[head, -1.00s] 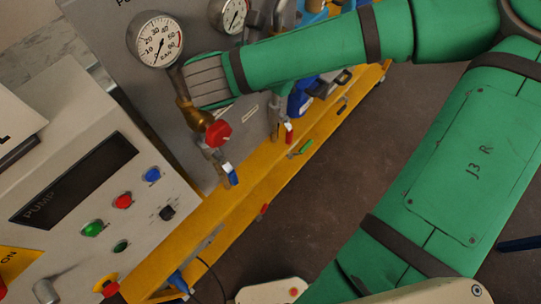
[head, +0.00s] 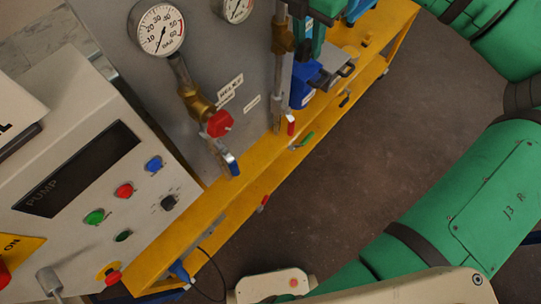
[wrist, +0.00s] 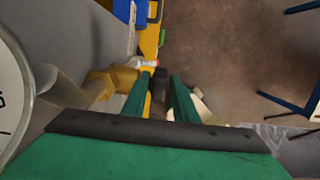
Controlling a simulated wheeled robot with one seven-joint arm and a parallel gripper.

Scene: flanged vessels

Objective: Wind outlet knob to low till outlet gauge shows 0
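My gripper (wrist: 160,95) shows in the wrist view as two green fingers standing apart. A dark knob-like part (wrist: 159,88) lies between their tips; I cannot tell whether they touch it. A brass fitting (wrist: 101,86) is just left of them. A large dial (wrist: 12,100) is cut off at the left edge; its reading cannot be told. Which knob is the outlet one is unclear.
In the head view, a full gauge (head: 157,29) stands above a brass valve with a red knob (head: 219,123). A pump panel (head: 80,170) with coloured buttons is at left.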

